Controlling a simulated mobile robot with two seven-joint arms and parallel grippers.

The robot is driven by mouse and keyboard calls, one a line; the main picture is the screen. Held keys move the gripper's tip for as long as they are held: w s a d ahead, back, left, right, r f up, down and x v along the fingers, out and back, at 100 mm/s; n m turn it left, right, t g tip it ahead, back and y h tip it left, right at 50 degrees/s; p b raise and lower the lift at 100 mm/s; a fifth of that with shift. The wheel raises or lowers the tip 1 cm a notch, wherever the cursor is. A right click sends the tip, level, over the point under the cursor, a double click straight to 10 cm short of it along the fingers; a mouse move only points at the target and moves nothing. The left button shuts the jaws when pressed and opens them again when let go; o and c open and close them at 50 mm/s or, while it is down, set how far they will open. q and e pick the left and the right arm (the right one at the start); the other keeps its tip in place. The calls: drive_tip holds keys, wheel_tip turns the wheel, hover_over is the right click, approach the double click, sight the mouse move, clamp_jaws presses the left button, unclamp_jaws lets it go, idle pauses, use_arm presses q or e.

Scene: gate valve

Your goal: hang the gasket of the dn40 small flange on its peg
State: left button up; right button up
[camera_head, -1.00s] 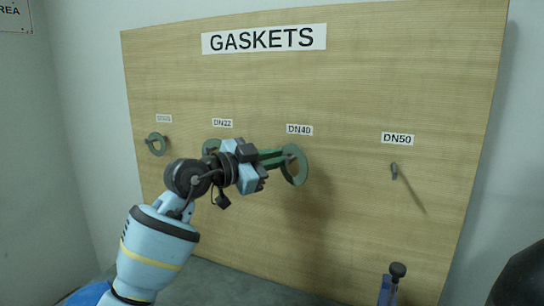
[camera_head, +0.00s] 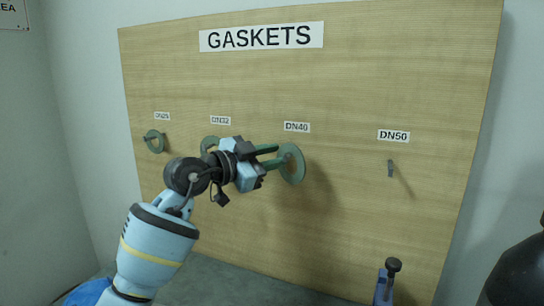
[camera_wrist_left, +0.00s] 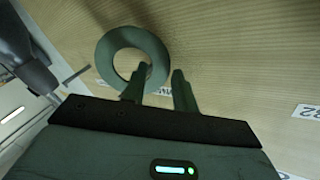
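The green ring gasket (camera_head: 292,178) is at the wooden board under the DN40 label (camera_head: 297,127). It also shows in the left wrist view (camera_wrist_left: 108,52). My left gripper (camera_head: 279,155) is just left of the gasket. Its two green fingers stand apart with a clear gap in the wrist view (camera_wrist_left: 160,75). One finger overlaps the ring's lower edge; I cannot tell whether it touches.
A small gasket (camera_head: 148,142) hangs at the leftmost label. Another gasket (camera_head: 205,143) under the second label is partly behind my left gripper. The DN50 peg (camera_head: 390,169) is bare.

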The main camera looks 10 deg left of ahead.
use_arm(q)
drive_tip(key=shift+o, duration=0.8)
drive_tip(key=v, duration=0.8)
